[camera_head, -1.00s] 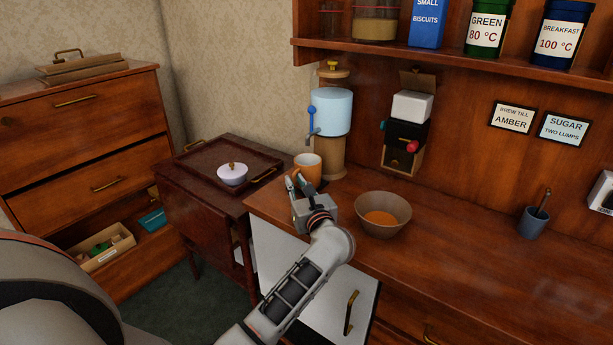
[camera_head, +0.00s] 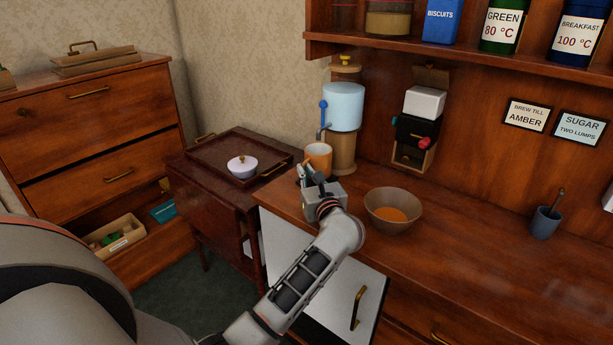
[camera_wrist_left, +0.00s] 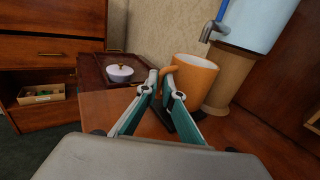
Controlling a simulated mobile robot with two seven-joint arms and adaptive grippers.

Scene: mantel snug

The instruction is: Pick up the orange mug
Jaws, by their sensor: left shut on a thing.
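The orange mug (camera_head: 318,154) is upright at the back left end of the wooden counter, just in front of the water dispenser. My left gripper (camera_head: 302,173) reaches it from the front left. In the left wrist view the mug (camera_wrist_left: 197,75) is just beyond my fingertips (camera_wrist_left: 164,82), with its handle toward me. The fingers are shut on the handle. The mug's base is partly hidden, and I cannot tell whether it clears the counter. My right gripper is not in view.
A brown bowl (camera_head: 393,211) with orange contents stands right of my left wrist. The water dispenser (camera_head: 343,107) is close behind the mug. A dark tray (camera_head: 213,150) with a lidded white pot (camera_head: 242,167) is at left. A shelf (camera_head: 440,57) hangs above. The counter's right side is mostly clear.

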